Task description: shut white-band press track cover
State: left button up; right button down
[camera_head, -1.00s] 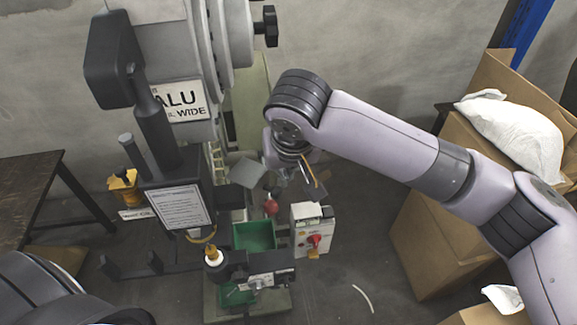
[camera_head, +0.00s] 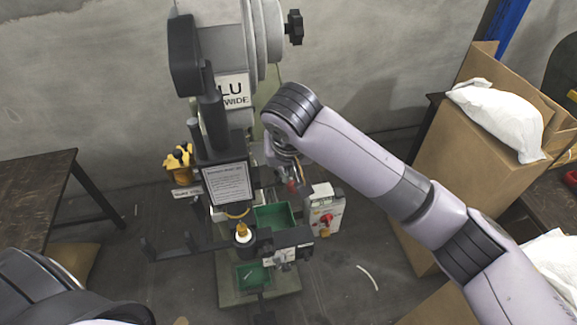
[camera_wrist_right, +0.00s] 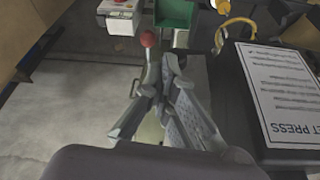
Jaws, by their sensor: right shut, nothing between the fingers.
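The rivet press (camera_head: 234,88) stands left of centre in the head view, with a partly hidden label ending in "LU WIDE". A white instruction sheet (camera_head: 228,184) is on its dark front, and also shows at the right in the wrist view (camera_wrist_right: 284,90). My right gripper (camera_head: 294,183) is beside the press, right of the sheet. In the wrist view its fingers (camera_wrist_right: 160,68) are shut and empty, tips close to a red ball knob (camera_wrist_right: 148,39); contact is unclear. I cannot make out the track cover or a white band clearly. My left gripper is out of view.
A green bin (camera_head: 274,216) and a control box with a red switch (camera_head: 324,212) sit below the gripper. Cardboard boxes (camera_head: 470,150) with a white sack (camera_head: 497,118) stand at the right. A dark table (camera_head: 40,185) is at the left.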

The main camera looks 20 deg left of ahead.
jog(key=shift+s+a+f+m, duration=0.1)
jog(key=shift+s+a+m, duration=0.15)
jog(key=shift+m, duration=0.15)
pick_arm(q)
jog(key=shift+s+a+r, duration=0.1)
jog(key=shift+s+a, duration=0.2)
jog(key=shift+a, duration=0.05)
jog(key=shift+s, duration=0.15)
pick_arm(e)
jog(key=shift+w, duration=0.1)
